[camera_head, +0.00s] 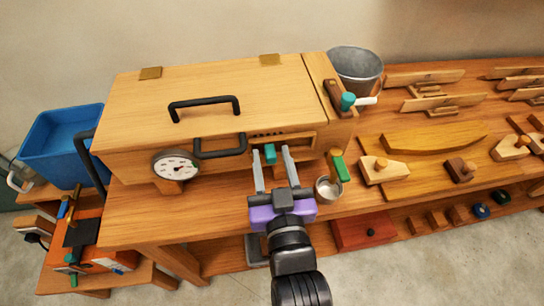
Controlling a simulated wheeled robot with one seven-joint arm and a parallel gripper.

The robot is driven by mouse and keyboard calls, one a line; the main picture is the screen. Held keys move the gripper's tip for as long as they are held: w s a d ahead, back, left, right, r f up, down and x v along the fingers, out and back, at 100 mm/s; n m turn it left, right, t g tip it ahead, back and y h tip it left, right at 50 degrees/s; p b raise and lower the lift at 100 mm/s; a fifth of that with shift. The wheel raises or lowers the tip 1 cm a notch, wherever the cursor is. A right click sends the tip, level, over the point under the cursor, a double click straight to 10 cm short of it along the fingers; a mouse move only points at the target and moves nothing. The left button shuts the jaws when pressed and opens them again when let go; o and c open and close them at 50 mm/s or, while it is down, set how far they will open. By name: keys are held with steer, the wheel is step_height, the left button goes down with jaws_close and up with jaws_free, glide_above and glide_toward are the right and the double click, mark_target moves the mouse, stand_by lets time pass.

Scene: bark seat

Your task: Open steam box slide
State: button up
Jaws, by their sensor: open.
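The steam box (220,105) is a long wooden chest on the bench, with a closed lid and a black handle (204,104) on top. On its front, a small teal knob (270,153) sits at a slot with dark marks above it; this looks like the slide. My gripper (274,170) is open, pointing at the front face. Its two grey fingers stand on either side of the teal knob, one left and one right. I cannot tell whether they touch it.
A black front handle (221,147) and a round gauge (176,166) lie left of my gripper. A metal cup (328,189) and green-handled tool (341,168) are close on the right. A bucket (355,70) stands behind. Wooden clamps and blocks cover the bench's right side.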

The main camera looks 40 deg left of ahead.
jaws_close()
stand_by(1.4)
